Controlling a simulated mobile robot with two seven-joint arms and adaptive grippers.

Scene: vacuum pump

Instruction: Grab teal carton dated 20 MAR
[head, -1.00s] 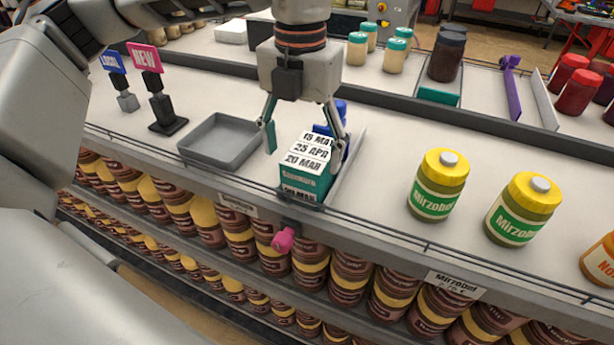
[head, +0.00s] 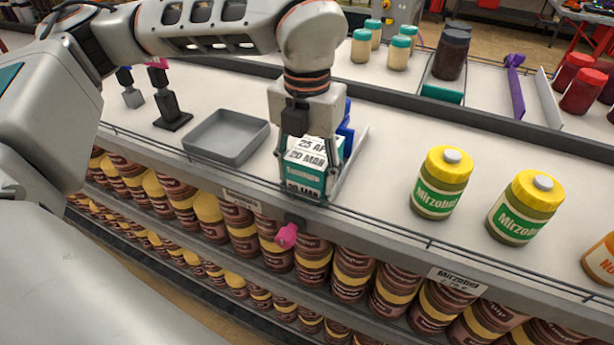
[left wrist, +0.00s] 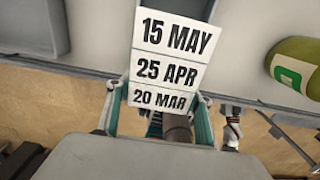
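The teal carton with the white 20 MAR top (head: 305,172) stands upright at the front of a short row near the shelf's front edge. Its label also shows in the left wrist view (left wrist: 161,99). The 25 APR carton (left wrist: 170,74) is right behind it, and the 15 MAY carton (left wrist: 175,37) behind that. My left gripper (head: 308,172) points down over the front carton. Its fingers are on the carton's left and right sides, closed in against it; the exact contact is partly hidden.
A grey empty tray (head: 228,138) lies left of the cartons. A blue object (head: 346,120) is behind them. Yellow-lidded Mirzobel jars (head: 441,183) stand to the right. A low rail runs along the front edge, with a pink-ended part (head: 287,236) below it.

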